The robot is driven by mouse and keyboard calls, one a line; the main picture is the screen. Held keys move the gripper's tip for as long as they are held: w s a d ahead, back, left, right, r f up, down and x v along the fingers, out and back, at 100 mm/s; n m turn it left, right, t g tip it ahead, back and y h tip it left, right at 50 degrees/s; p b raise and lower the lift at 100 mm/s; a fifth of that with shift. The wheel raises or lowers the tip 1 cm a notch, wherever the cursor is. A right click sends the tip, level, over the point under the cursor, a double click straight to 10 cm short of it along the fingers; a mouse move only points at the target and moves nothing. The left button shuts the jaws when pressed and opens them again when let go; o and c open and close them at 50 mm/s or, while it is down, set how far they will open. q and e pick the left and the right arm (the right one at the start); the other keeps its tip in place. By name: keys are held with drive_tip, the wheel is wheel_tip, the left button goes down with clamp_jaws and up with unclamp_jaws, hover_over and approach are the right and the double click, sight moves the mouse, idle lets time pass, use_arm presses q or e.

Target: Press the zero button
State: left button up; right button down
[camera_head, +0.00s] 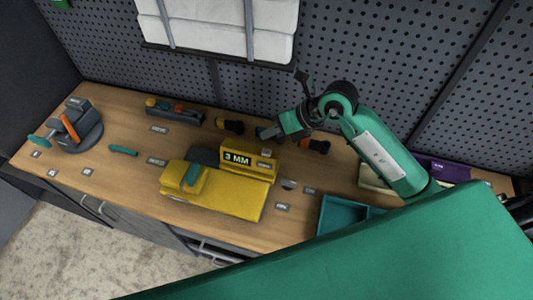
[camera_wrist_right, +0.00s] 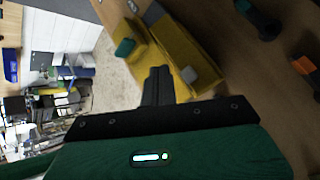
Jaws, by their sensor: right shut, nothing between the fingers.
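The yellow machine (camera_head: 225,198) stands mid-bench with a raised block whose display (camera_head: 237,158) reads "3 MM". A small grey button (camera_head: 266,152) sits on top of that block, right of the display, with a small label below it. In the right wrist view the grey button (camera_wrist_right: 188,74) shows just right of the fingertips on the yellow body (camera_wrist_right: 185,45). My right gripper (camera_head: 263,133) is shut and empty, behind and above the block. Its closed dark fingers (camera_wrist_right: 158,72) appear apart from the button, though the exact gap is hard to tell. My left gripper is not in view.
A grey rotary fixture (camera_head: 85,128) with an orange part stands at left. A teal tray (camera_head: 340,213) and a purple item (camera_head: 447,170) are at right. A perforated wall is behind.

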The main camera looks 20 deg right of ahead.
sight(271, 152)
wheel_tip(271, 152, down, 4)
drive_tip(key=shift+f+b, duration=0.1)
drive_tip(key=shift+b, duration=1.1)
drive_tip(key=shift+f, duration=0.2)
drive_tip(key=shift+f, duration=0.1)
idle(0.7)
drive_tip(key=shift+f+b, duration=0.3)
drive_tip(key=shift+b, duration=0.25)
drive_tip(key=shift+f+b, duration=0.45)
drive_tip(key=shift+f, duration=0.1)
idle(0.4)
drive_tip(key=shift+r, duration=0.15)
drive_tip(key=shift+r+p, duration=0.6)
drive_tip(key=shift+r, duration=0.2)
